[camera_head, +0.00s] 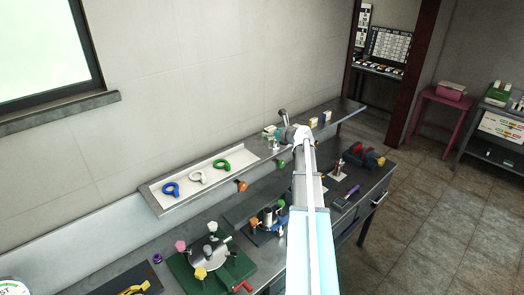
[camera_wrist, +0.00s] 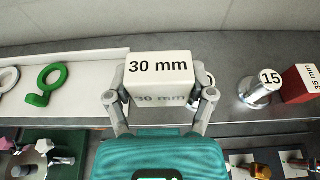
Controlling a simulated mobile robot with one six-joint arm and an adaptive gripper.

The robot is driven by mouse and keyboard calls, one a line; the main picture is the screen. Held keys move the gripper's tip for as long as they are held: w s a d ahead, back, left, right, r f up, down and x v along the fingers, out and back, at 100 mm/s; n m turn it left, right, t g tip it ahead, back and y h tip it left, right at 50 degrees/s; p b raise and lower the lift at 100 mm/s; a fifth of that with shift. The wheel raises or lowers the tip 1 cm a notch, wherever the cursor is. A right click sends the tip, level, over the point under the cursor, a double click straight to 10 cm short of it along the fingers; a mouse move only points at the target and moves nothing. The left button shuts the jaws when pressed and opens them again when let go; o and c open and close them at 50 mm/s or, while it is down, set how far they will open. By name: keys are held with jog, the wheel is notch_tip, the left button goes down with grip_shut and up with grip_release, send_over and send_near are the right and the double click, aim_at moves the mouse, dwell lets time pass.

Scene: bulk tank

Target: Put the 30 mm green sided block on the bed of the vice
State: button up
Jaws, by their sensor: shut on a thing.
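In the wrist view a block marked "30 mm" (camera_wrist: 158,68) sits between the two fingers of my gripper (camera_wrist: 160,92), which is shut on it. The block's labelled faces look white; its other sides are hidden by the fingers. In the head view my gripper (camera_head: 273,139) is over the long wall shelf, with a small pale-green and white block (camera_head: 269,129) at it. I cannot tell whether the block touches the shelf. A blue device with a dark body (camera_head: 268,219) on the bench below may be the vice; its bed is not clear.
A white tray (camera_head: 207,184) with blue, white and green rings lies left on the shelf. A metal weight marked 15 (camera_wrist: 258,88) and a red block (camera_wrist: 300,83) stand right of my gripper. A green-based fixture (camera_head: 210,262) and a red and blue device (camera_head: 368,154) are on the bench.

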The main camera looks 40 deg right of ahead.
aim_at(262, 151)
jog(key=w+f+b, duration=0.1)
jog(key=f+b, duration=0.1)
jog(key=w+f+b, duration=0.1)
jog(key=shift+w+a+f, duration=0.3)
jog(key=shift+f, duration=0.05)
jog(key=shift+w+a+f+b, duration=0.1)
jog(key=shift+w+f+b, duration=0.25)
jog(key=shift+w, duration=0.05)
jog(key=shift+f, duration=0.1)
jog(key=shift+w+a+f+b, duration=0.1)
jog(key=shift+w+f+b, duration=0.35)
jog(key=shift+b, duration=0.1)
notch_tip(262, 151, down, 3)
jog(key=b, duration=0.3)
jog(key=shift+f, duration=0.1)
jog(key=o, duration=0.9)
